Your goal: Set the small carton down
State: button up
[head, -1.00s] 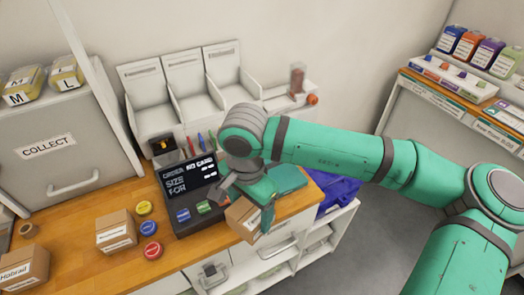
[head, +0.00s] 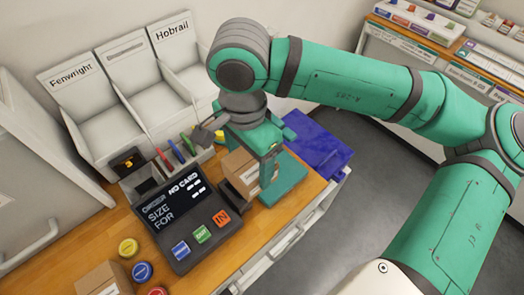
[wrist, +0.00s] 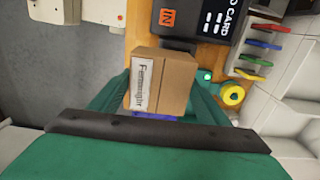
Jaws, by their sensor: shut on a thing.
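A small brown carton (head: 239,168) with a white label is between the fingers of my gripper (head: 256,178), just right of the card terminal. A second carton (head: 104,280) sits at the counter's lower left, cut off by the frame edge.
The black terminal (head: 187,220) reads "NO CARD" and has blue, green and orange buttons. Yellow, blue and red round discs lie left of it. White labelled bins (head: 100,118) stand behind. Bare wood shows in front.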

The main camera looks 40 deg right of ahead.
jog(key=shift+w+d+f, duration=1.1)
jog(key=shift+d+f, duration=0.5)
jog(key=shift+f, duration=0.4)
jog(key=shift+w+d+f, duration=1.15)
jog(key=shift+d+f, duration=0.5)
jog(key=shift+f, duration=0.4)
jog(key=shift+w+d+f, duration=1.1)
jog(key=shift+d+f, duration=0.5)
jog(key=shift+f, duration=0.4)
jog(key=shift+f, duration=0.1)
jog(key=o, duration=1.2)
notch_tip(320, 180, up, 12)
jog(key=shift+w, duration=0.1)
